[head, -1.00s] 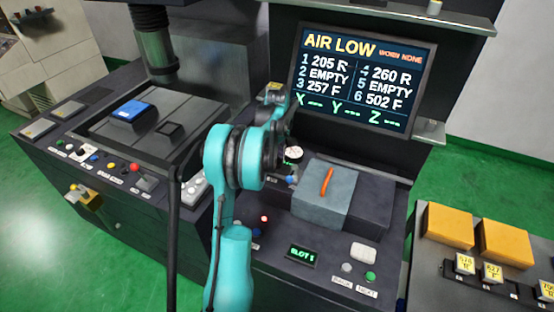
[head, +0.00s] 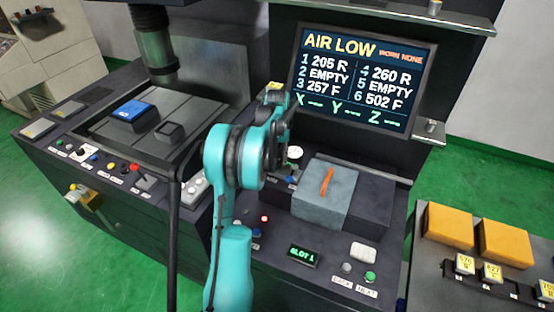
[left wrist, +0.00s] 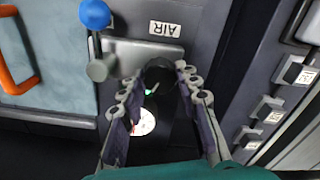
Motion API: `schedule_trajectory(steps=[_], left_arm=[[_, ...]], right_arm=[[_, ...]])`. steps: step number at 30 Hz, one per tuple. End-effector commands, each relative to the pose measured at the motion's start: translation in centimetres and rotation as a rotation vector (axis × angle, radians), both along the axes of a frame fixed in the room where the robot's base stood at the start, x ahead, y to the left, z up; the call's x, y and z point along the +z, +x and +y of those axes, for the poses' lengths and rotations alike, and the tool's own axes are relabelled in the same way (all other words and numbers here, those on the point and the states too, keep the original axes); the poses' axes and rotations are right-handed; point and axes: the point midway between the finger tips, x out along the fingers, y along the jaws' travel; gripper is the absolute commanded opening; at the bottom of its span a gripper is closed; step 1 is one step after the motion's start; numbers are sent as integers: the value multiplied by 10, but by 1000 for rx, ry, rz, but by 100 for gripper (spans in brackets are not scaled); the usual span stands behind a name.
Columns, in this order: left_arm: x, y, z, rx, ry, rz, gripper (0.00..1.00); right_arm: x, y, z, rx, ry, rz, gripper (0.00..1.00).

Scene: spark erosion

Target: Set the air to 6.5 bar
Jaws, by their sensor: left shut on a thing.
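My left gripper (left wrist: 162,88) is shut on a dark round knob (left wrist: 159,70) beside the AIR label (left wrist: 166,28) in the left wrist view. The white air gauge (left wrist: 143,123) shows partly between the fingers, with a bit of green on it. Its reading is too small to tell. In the head view the gauge (head: 295,152) shows just right of my left wrist, and my arm hides the knob and fingertips. The screen (head: 365,75) reads AIR LOW. My right gripper is not in view.
A blue ball-tipped lever (left wrist: 95,14) stands close to the knob. A grey block (head: 322,195) with an orange handle (head: 327,182) sits just right of my arm. A slot display (head: 303,256) and buttons lie in front. Orange blocks (head: 448,226) sit at the right.

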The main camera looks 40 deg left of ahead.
Motion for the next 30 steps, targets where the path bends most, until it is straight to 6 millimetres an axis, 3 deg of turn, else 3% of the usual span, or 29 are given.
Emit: schedule_trajectory(steps=[18, 30], left_arm=[[0, 0, 0, -576, 1, -1, 3], [0, 0, 0, -836, 1, 0, 3]], right_arm=[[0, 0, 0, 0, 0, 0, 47], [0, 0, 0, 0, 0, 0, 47]])
